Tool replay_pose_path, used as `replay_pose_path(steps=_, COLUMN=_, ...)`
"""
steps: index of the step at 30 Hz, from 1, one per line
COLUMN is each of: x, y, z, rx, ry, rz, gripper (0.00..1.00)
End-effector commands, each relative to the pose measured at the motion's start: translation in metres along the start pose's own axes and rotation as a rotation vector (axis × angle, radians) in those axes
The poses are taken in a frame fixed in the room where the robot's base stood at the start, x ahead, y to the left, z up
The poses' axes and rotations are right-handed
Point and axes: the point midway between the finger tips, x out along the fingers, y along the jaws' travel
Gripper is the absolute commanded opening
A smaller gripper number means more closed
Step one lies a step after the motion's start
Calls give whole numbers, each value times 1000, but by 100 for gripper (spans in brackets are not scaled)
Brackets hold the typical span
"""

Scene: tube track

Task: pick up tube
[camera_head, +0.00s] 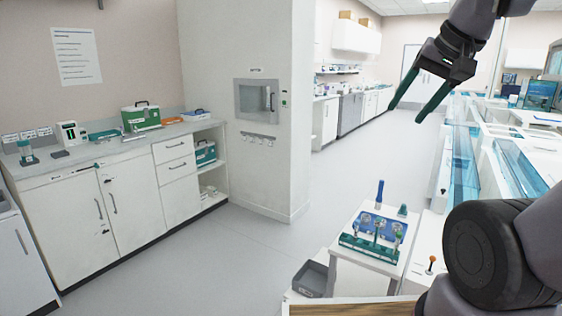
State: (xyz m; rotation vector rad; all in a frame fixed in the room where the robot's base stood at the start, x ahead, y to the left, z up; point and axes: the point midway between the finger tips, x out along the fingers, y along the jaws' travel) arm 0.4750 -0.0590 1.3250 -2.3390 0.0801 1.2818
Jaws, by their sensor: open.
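My gripper (405,115) hangs at the upper right, its two dark green fingers spread apart and pointing down and left, with nothing between them. A blue and green rack (352,245) sits on a small white table at the lower middle. It holds small upright clear and green pieces that may be tubes, too small to tell for certain. A slim blue upright piece (380,192) stands at the rack's back edge, and a small teal piece (403,210) is beside it. My gripper appears well above and apart from the rack.
A grey bin (310,278) is left of the small table. An orange-topped piece (431,264) stands on a white surface to the right. A long counter (110,157) carries a green case (141,117) at the left. The floor (210,255) between is clear.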

Motion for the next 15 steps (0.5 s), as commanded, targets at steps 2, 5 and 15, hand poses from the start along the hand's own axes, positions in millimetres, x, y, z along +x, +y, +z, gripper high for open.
replay_pose_path(steps=2, x=-5, y=0, z=4, rx=-28, ry=10, rz=-3, gripper=60)
replay_pose_path(steps=5, x=-6, y=0, z=6, rx=-40, ry=12, rz=-4, gripper=60)
replay_pose_path(steps=15, x=33, y=2, z=-20, rx=98, ry=-78, rz=2, gripper=60)
